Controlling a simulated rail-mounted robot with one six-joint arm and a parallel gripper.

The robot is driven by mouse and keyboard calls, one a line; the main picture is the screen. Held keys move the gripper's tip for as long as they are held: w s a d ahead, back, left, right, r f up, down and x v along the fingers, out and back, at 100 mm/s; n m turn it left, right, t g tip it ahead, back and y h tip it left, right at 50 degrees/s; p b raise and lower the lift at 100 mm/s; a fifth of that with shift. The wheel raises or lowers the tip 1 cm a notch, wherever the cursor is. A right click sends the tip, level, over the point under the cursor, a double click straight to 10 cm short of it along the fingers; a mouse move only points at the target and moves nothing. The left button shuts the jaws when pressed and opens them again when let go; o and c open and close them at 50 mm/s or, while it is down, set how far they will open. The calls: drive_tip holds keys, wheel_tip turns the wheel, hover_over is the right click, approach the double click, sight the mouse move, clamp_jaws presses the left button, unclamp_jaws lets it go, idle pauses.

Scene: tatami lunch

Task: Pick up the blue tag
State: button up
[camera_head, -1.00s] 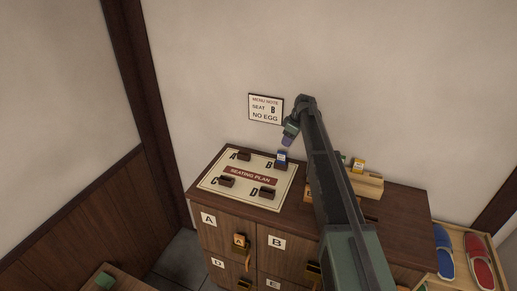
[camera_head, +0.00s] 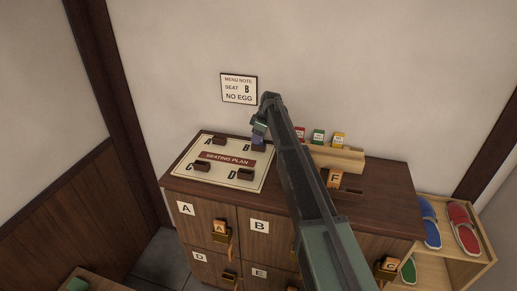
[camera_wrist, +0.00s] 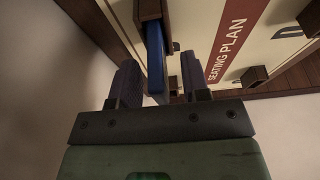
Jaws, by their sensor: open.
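The blue tag (camera_wrist: 155,58) shows nearly edge-on in the wrist view, at a dark holder on the seating plan board (camera_head: 193,178). My gripper (camera_wrist: 158,78) is open, and its two purple-grey fingers lie on either side of the tag's lower end in that view, with a visible gap to the right finger. I cannot tell whether the left finger touches it. In the head view my gripper (camera_head: 258,138) is over the seat B corner of the board and hides most or all of the tag.
A wooden rack (camera_head: 332,158) holding red, green and yellow tags stands to the right, behind my arm. Other dark holders on the board look empty. The wall is close behind the cabinet (camera_head: 212,207), with a menu note (camera_head: 238,89) reading seat B, no egg.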

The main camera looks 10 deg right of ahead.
drive_tip(key=shift+a+f, duration=0.1)
drive_tip(key=shift+f, duration=0.6)
drive_tip(key=shift+r, duration=0.25)
clamp_jaws()
wheel_tip(320, 180, up, 20)
drive_tip(key=p, duration=2)
